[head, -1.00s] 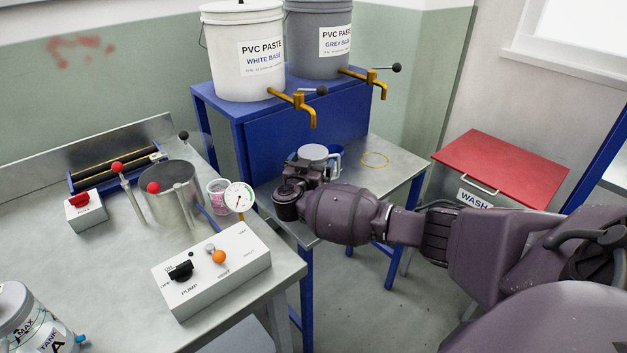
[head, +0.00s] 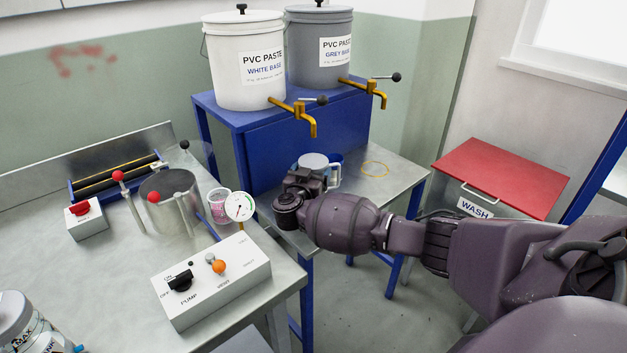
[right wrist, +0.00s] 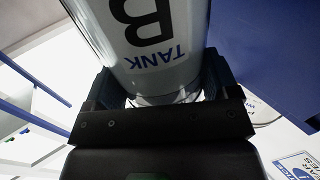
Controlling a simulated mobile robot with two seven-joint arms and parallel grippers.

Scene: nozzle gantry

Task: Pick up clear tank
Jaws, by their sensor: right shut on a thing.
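A tank marked "TANK B" (right wrist: 160,40) fills the upper middle of the right wrist view, between my right gripper's fingers (right wrist: 160,85). In the head view its grey lid (head: 313,160) shows above my right gripper (head: 311,178), over the small metal table. My right gripper is shut on this tank. The gripper and wrist hide most of its body in the head view, so I cannot tell whether its base touches the table. Another tank, marked A (head: 22,325), is cut off at the lower left corner. My left gripper is not in view.
White (head: 243,65) and grey (head: 320,50) paste buckets with brass taps stand on a blue stand behind. The pump box (head: 215,285) and gauge (head: 239,206) are left of my arm; a red-lidded wash bin (head: 500,175) is right.

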